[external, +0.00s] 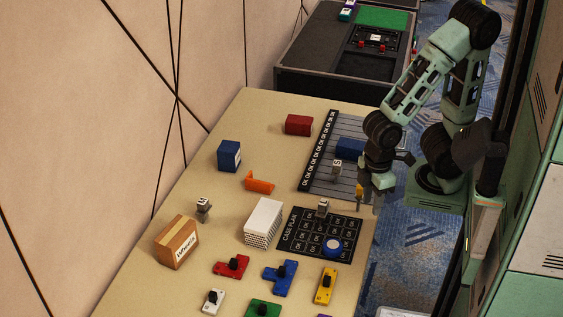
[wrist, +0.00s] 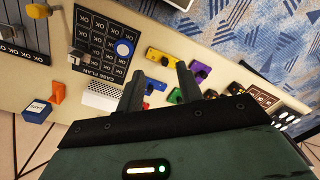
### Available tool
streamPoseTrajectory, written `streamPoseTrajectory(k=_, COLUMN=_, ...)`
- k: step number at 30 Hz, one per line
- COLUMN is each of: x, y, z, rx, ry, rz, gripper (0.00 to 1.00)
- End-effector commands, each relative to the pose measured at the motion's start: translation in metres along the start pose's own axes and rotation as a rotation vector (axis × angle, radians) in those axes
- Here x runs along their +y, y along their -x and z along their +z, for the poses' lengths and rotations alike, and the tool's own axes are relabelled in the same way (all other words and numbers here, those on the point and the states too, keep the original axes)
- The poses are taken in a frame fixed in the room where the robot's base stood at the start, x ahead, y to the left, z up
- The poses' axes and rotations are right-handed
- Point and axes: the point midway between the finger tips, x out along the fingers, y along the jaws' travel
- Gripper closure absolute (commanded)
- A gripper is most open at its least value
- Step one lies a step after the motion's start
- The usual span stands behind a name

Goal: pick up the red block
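A dark red block (external: 299,125) lies on the tan table in the external view, towards the far end, left of the grey slatted panel. I cannot make it out in the wrist view. My gripper (external: 376,195) hangs over the table's right edge in the external view, right of and nearer than the red block, well apart from it. In the wrist view, the two fingers of my gripper (wrist: 159,76) stand apart with nothing held between them.
A blue block (external: 229,155), an orange bracket (external: 259,182), a white stack (external: 263,222) and a cardboard box (external: 176,241) stand on the table. A black grid board (external: 292,238) and several coloured knobbed pieces lie nearer. Bare table surrounds the red block's left side.

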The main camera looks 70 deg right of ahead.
Motion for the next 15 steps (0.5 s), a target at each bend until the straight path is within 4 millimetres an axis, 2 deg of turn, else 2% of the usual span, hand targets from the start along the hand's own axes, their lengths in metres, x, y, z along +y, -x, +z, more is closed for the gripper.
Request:
streamPoseTrajectory(k=4, x=0.0, y=0.0, z=0.0, rx=0.0, ry=0.0, rz=0.0, gripper=0.64)
streamPoseTrajectory(k=6, x=0.0, y=0.0, z=0.0, rx=0.0, ry=0.0, rz=0.0, gripper=0.56)
streamPoseTrajectory(k=15, x=0.0005, y=-0.0013, z=-0.0044, rx=0.001, ry=0.008, rz=-0.007, gripper=0.56)
